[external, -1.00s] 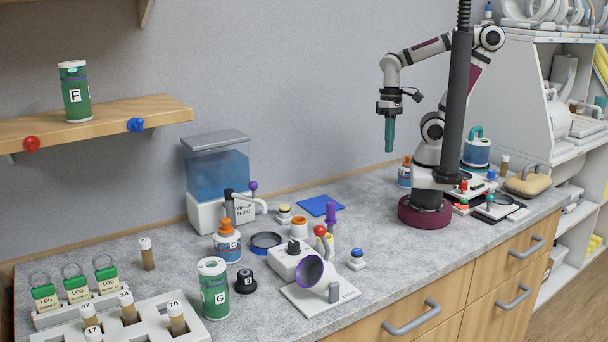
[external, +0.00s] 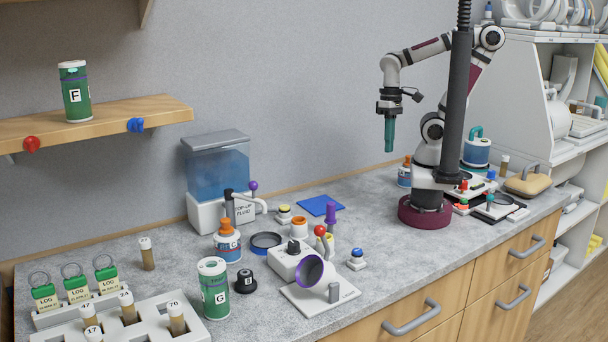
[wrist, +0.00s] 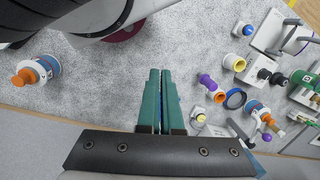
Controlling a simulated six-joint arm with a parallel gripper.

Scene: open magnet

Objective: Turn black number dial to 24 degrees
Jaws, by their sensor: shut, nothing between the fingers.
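A squat black dial (external: 245,281) with a pale mark on top stands on the counter, right of the green canister G. A smaller black knob (external: 293,247) sits on a white box. I cannot tell which is the number dial, and no degree figures are readable. In the wrist view a black round part (wrist: 277,80) lies at the right, beside the white box. My gripper (external: 389,150) hangs high above the back of the counter, far right of both. Its teal fingers are shut and empty, also in the wrist view (wrist: 154,72).
Canister G (external: 214,290), an orange-topped bottle (external: 227,242) and a dark ring (external: 265,243) stand near the dial. A white plate (external: 320,295) with a purple disc (external: 309,271) lies in front of the box. The counter below my gripper is mostly clear.

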